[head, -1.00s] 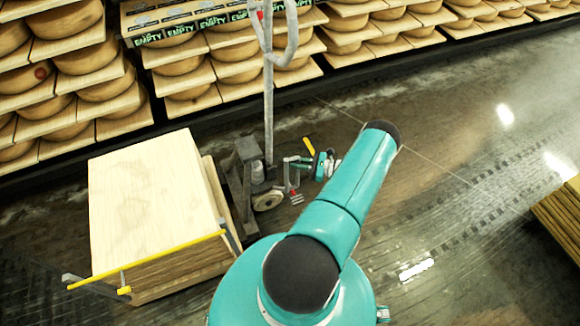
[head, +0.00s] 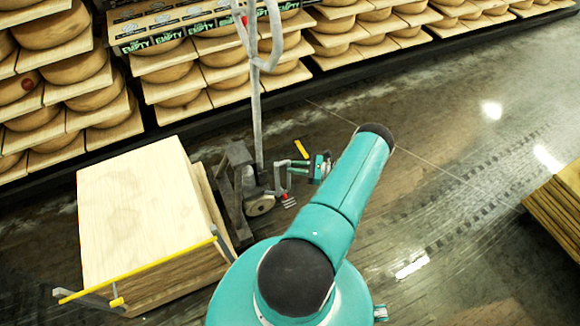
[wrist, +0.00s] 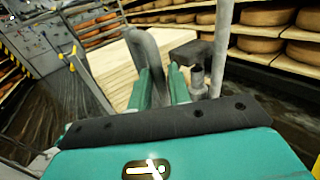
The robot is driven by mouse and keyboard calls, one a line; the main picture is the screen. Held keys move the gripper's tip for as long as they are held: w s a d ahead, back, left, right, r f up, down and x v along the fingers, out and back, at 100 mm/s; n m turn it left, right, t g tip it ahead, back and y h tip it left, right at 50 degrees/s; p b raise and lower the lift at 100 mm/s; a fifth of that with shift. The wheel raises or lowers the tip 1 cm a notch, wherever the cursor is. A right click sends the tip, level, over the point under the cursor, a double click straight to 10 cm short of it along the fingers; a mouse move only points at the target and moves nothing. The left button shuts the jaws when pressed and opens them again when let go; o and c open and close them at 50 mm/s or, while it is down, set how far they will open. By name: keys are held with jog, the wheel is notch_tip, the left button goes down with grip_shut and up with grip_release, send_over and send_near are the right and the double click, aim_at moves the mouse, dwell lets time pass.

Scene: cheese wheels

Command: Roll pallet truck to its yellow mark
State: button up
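My gripper (head: 291,170) is low, just right of the mast. In the wrist view, a bent grey bar (wrist: 147,50) runs down between my gripper's teal fingers (wrist: 165,85), which appear closed on it.
Shelves of cheese wheels (head: 225,55) line the back. A yellow-topped bar (head: 140,268) stands at the stack's front edge. A stack of boards (head: 560,215) is at the right. The wet-looking floor (head: 440,190) between is clear.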

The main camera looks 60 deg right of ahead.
jog(key=v, duration=1.1)
jog(key=shift+s, duration=0.35)
